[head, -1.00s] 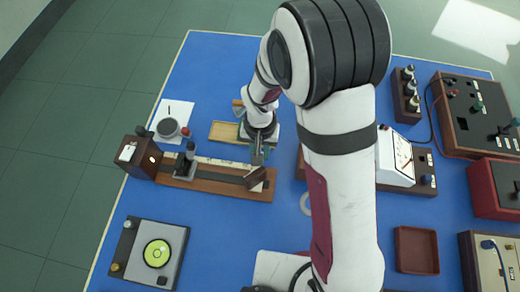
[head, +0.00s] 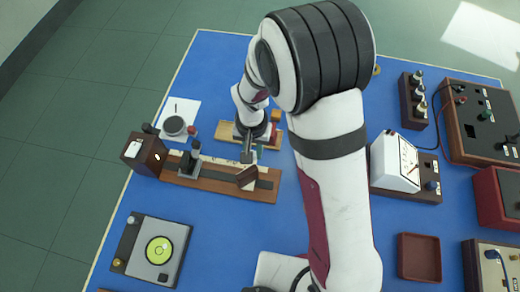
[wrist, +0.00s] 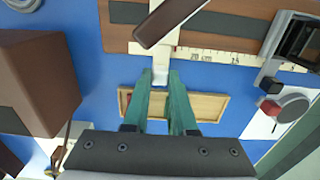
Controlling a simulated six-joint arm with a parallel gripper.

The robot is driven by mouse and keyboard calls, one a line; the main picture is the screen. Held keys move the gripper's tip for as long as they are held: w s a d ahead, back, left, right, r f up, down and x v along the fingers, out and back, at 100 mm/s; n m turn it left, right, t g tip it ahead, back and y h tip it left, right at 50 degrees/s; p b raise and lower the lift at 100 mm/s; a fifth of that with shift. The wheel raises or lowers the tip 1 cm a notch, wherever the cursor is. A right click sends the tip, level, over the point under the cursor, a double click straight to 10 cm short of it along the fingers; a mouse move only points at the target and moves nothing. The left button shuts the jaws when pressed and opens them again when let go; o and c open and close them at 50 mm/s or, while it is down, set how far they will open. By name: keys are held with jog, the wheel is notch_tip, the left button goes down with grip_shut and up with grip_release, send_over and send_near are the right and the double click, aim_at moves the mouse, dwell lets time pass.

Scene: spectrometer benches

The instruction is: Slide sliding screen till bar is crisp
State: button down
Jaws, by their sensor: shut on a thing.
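The sliding screen (head: 247,178) is a brown upright plate on the wooden bench rail (head: 215,184), right of the rail's middle. In the wrist view the screen (wrist: 170,20) stands over the rail beside the scale, near its 20 mark. My gripper (head: 248,156) is at the far side of the rail. In the wrist view my gripper's green fingers (wrist: 160,82) are shut on the screen's pale tab (wrist: 160,75). A black lens holder (head: 189,160) stands left of the screen, and a brown lamp box (head: 143,153) is at the rail's left end. The bar's image is not visible.
A pale wooden tray (wrist: 212,106) lies under my fingers. A large brown block (wrist: 35,80) is to the left in the wrist view. A round dark knob-like thing (head: 174,126) sits on white paper behind the rail. A green-dial instrument (head: 159,251) stands in front.

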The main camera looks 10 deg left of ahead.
jog(key=c, duration=0.7)
grip_release()
jog(key=shift+r, duration=0.1)
notch_tip(320, 180, up, 16)
jog(key=shift+f, duration=0.2)
jog(key=s+d+r+m, duration=0.1)
jog(key=s+d+m, duration=0.1)
jog(key=s+d, duration=0.3)
jog(key=s+d+r+m+y, duration=0.1)
jog(key=s+d, duration=0.4)
jog(key=s, duration=0.1)
jog(key=s+d+r+m, duration=0.1)
jog(key=s+d+m, duration=0.1)
jog(key=s+d, duration=0.3)
jog(key=shift+s+d+m+y, duration=0.1)
jog(key=shift+s+m+y, duration=0.25)
jog(key=shift+s, duration=0.3)
